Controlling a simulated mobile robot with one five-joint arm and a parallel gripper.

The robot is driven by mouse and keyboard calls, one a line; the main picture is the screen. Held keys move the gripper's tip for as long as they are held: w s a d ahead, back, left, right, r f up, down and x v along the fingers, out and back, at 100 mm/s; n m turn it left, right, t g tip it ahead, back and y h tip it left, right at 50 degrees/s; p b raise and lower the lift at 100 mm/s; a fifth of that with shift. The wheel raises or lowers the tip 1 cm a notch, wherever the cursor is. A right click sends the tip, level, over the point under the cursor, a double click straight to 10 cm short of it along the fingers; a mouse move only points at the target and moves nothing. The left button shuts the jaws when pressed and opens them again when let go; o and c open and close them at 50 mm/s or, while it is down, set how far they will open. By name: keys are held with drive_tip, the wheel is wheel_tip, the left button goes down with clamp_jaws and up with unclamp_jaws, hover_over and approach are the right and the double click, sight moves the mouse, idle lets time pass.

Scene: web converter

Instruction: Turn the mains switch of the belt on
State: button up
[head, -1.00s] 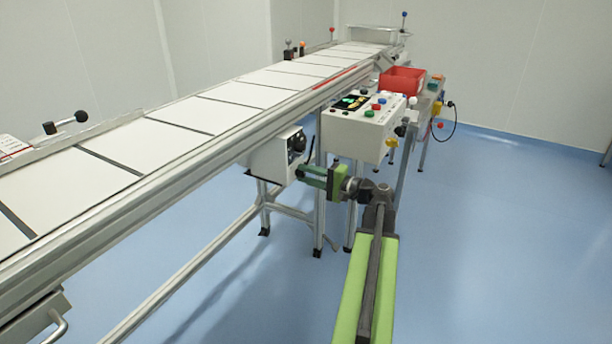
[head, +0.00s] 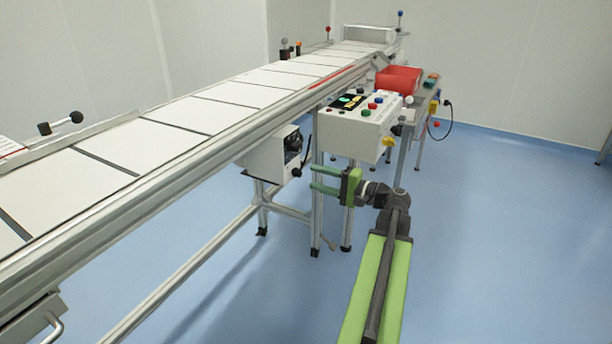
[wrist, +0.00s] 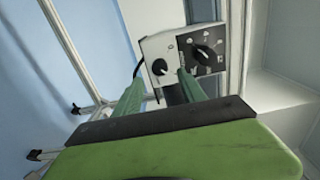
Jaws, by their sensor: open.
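The belt's control box (head: 268,158) is a white box under the conveyor's near side rail. Its face carries a black dial panel (head: 292,146) and a smaller black knob (head: 296,172) below it. The wrist view shows the large dial (wrist: 204,54) on the black panel and the small knob (wrist: 160,67) on the white part; I cannot tell which is the mains switch, or read its setting. My gripper (head: 313,180) is open and empty, to the right of the box and apart from it. In the wrist view, its green fingers (wrist: 160,88) point towards the small knob.
The conveyor belt (head: 185,113) runs from near left to far right. A push-button console (head: 352,128) stands above and behind my gripper, with a red bin (head: 399,79) beyond. Metal legs (head: 317,200) stand close to the fingers. Blue floor (head: 500,250) is clear at right.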

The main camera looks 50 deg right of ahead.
drive_tip(key=v, duration=1.2)
drive_tip(key=shift+s+f, duration=0.1)
